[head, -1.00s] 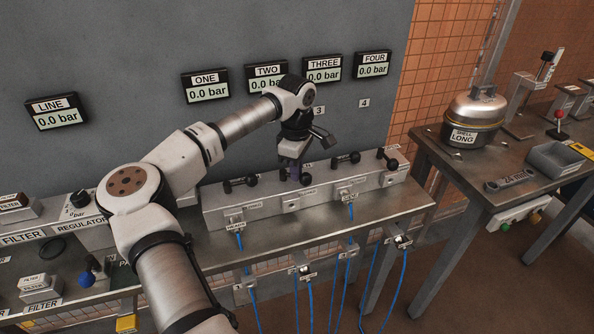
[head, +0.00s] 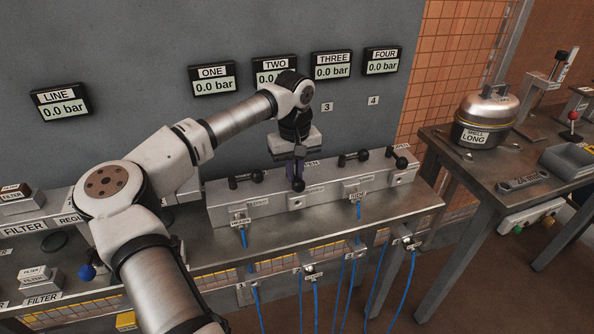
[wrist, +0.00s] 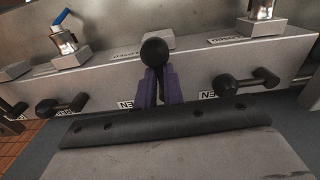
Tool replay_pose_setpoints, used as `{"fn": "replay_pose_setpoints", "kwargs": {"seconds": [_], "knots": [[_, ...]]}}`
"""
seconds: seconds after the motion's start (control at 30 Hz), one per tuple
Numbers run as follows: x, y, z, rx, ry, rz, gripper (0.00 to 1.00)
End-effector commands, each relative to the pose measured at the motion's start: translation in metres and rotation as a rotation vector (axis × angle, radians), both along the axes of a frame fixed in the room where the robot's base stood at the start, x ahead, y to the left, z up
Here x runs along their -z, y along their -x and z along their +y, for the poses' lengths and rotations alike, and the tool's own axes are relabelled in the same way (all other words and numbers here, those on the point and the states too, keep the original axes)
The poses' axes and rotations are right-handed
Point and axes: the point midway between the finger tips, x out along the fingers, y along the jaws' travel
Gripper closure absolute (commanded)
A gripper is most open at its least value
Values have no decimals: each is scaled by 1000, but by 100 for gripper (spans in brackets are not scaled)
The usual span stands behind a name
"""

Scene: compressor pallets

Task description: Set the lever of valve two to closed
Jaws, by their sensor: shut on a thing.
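Valve two's lever is a black bar with a ball knob (head: 298,186), on the grey manifold block (head: 270,203) below the display marked TWO (head: 274,66). My gripper (head: 298,172) points down over it with purple fingers. In the wrist view the fingers (wrist: 160,88) are shut on the lever, one on each side, and the ball (wrist: 154,52) sticks out past them. In the head view the knob points out towards the manifold's front. My gripper hides the valve's base and most of its labels.
Valve one's lever (head: 246,178) and valve three's lever (head: 354,158) lie along the manifold on either side, close to my gripper. Valve four's lever (head: 400,160) is at the right end. Blue hoses (head: 359,212) hang in front. The displays read 0.0 bar.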

Motion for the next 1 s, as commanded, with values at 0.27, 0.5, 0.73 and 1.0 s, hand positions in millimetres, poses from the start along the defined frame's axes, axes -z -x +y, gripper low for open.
{"fn": "replay_pose_setpoints", "kwargs": {"seconds": [0.27,0.5,0.73,1.0], "knots": [[1,4,0,74,2,9,100],[2,4,0,84,2,10,100],[2,4,0,83,1,11,88],[1,3,1,78,1,7,69]]}}
